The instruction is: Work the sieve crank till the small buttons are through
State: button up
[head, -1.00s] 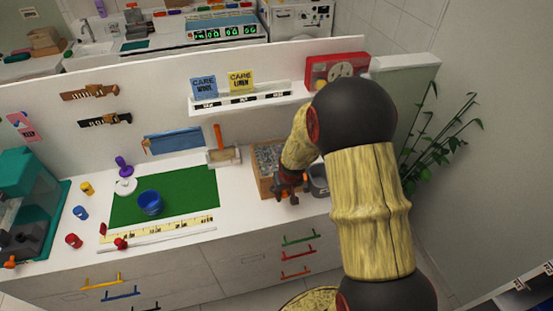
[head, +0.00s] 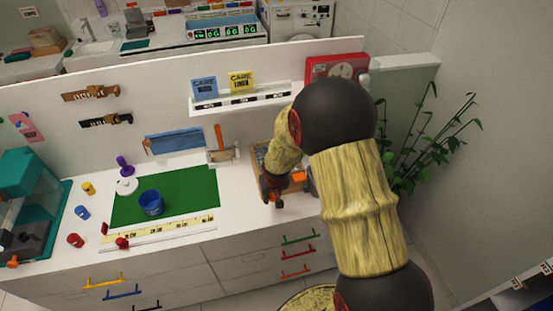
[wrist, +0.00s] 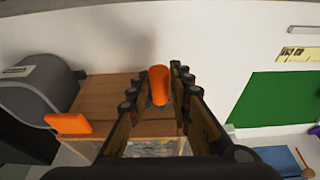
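The sieve is a wooden box (wrist: 120,85) in the wrist view, with grey speckled contents (wrist: 150,148) partly showing below. In the head view my arm hides most of it. An upright orange crank handle (wrist: 159,86) stands between the two fingers of my gripper (wrist: 159,85). The fingers are close on both sides of it and look shut on it. A second orange block (wrist: 68,124) sticks out beside the box, clear of the fingers. In the head view my gripper (head: 272,192) is low at the box's front. I cannot make out the buttons.
A grey rounded container (wrist: 38,80) stands beside the box. A green mat (head: 190,195) with a blue cup (head: 151,203) lies to the left in the head view. A ruler strip (head: 170,226) runs along the mat's front. The back panel (head: 180,105) rises behind.

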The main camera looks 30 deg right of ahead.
jog(key=shift+o, duration=0.2)
jog(key=shift+s+d+r+p, duration=0.1)
jog(key=shift+s+d+p, duration=0.1)
jog(key=shift+d+p, duration=0.3)
jog(key=shift+o, duration=0.9)
jog(key=shift+s+d, duration=0.2)
jog(key=shift+d, duration=0.25)
jog(key=shift+o, duration=0.8)
jog(key=shift+s+d+f, duration=0.2)
jog(key=shift+d, duration=0.6)
jog(key=shift+s+d, duration=0.1)
jog(key=shift+d, duration=0.45)
jog(key=c, duration=0.4)
jog(key=shift+w+a+p, duration=0.2)
jog(key=shift+w+a, duration=0.05)
jog(key=shift+a, duration=0.55)
jog(key=shift+w+a+p, duration=0.2)
jog(key=shift+a, duration=0.55)
jog(key=shift+w+a+p, duration=0.2)
jog(key=shift+w+a, duration=0.05)
jog(key=shift+a, duration=0.55)
jog(key=shift+r, duration=0.1)
